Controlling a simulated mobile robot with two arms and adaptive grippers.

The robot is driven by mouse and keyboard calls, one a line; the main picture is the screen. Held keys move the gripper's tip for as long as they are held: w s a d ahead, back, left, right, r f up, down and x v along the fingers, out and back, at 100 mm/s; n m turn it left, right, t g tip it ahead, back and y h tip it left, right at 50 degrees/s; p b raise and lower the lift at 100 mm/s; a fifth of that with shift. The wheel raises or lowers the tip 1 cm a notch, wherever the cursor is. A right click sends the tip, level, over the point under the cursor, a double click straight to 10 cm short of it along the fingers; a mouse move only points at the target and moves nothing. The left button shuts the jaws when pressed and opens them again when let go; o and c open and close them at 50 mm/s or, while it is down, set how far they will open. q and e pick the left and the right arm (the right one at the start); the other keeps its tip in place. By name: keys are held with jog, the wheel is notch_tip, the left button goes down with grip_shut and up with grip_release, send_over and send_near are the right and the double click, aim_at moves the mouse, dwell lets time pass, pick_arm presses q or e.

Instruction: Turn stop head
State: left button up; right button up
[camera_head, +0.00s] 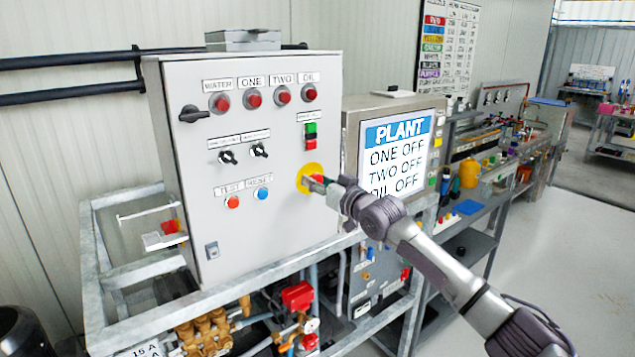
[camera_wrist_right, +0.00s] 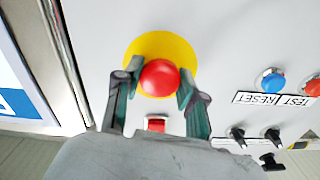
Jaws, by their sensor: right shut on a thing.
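The red stop head (camera_wrist_right: 159,78) sits on a round yellow plate (camera_wrist_right: 160,50) on the front of the grey control cabinet. In the head view the yellow plate (camera_head: 308,178) shows at the cabinet's lower right, and my gripper mostly hides the red head. My right gripper (camera_wrist_right: 157,84) has one finger on each side of the red head and is shut on it. In the head view my right gripper (camera_head: 318,184) reaches the plate from the right. My left gripper is in neither view.
The cabinet (camera_head: 260,240) carries red lamps on top, two black selector switches (camera_head: 243,154), and TEST and RESET buttons (camera_head: 247,197). A screen (camera_head: 395,150) reading PLANT, ONE OFF, TWO OFF, OIL OFF stands to the right. A metal frame with brass pump parts (camera_head: 210,330) is below.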

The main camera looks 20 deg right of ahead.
jog(key=m+p, duration=0.1)
jog(key=m, duration=0.1)
jog(key=shift+m, duration=1.4)
jog(key=o, duration=1.2)
jog(key=shift+c, duration=0.2)
jog(key=shift+s, duration=0.1)
jog(key=v, duration=1.2)
